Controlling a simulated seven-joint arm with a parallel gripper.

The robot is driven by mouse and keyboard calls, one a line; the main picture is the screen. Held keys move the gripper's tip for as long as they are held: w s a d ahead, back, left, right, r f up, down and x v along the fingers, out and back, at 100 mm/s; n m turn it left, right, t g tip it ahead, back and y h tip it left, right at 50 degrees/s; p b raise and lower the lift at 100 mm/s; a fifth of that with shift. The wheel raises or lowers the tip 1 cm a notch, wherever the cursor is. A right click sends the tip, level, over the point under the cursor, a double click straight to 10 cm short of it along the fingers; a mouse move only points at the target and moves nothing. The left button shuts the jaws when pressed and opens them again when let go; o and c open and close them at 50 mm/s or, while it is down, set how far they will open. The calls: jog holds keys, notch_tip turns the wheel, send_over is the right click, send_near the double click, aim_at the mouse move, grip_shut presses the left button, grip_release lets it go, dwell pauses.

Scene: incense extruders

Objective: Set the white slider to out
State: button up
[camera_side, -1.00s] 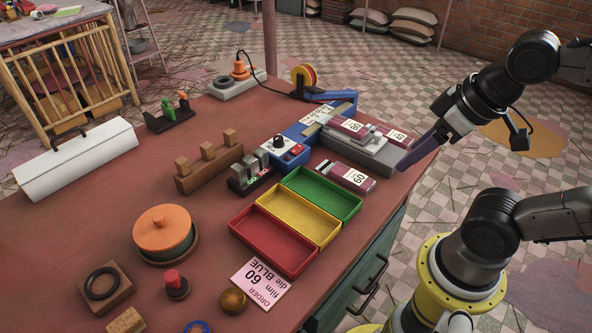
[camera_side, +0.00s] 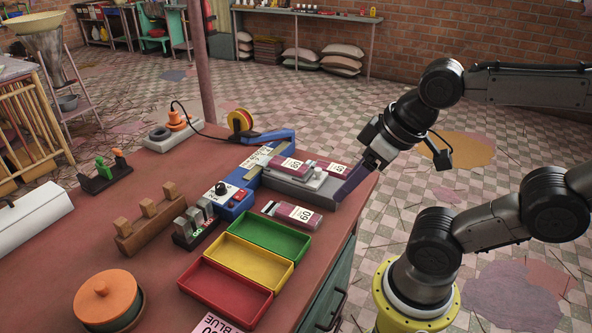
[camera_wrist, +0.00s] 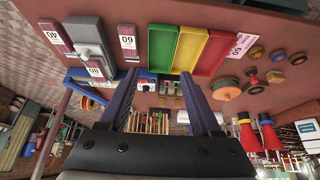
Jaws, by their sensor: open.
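The small white slider (camera_side: 319,173) appears as a pale knob on the grey block (camera_side: 290,190) at the end of the blue machine (camera_side: 236,198). My gripper (camera_side: 342,197) hangs beside the right end of the grey block in the side view. Its purple fingers overlap there, and I cannot tell whether they touch the block. In the wrist view my gripper (camera_wrist: 160,82) is open with nothing between its fingers. The grey block (camera_wrist: 90,32) lies up and left of the fingers there.
Green (camera_side: 262,231), yellow (camera_side: 245,262) and red (camera_side: 222,291) trays stand nearer. A film reel (camera_side: 240,120) stands behind. Floor is open at the right.

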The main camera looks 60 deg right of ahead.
jog(key=shift+c, duration=0.2)
dwell(0.3)
jog(key=shift+c, duration=1.1)
jog(key=shift+r, duration=0.25)
jog(key=shift+c, duration=0.8)
jog(key=w+d+r+m, duration=0.2)
jog(key=w+r, duration=0.2)
jog(key=m+g, duration=0.6)
jog(key=m, duration=0.1)
send_over(318, 169)
notch_tip(318, 169, down, 6)
notch_tip(318, 169, down, 14)
jog(key=shift+r, duration=0.25)
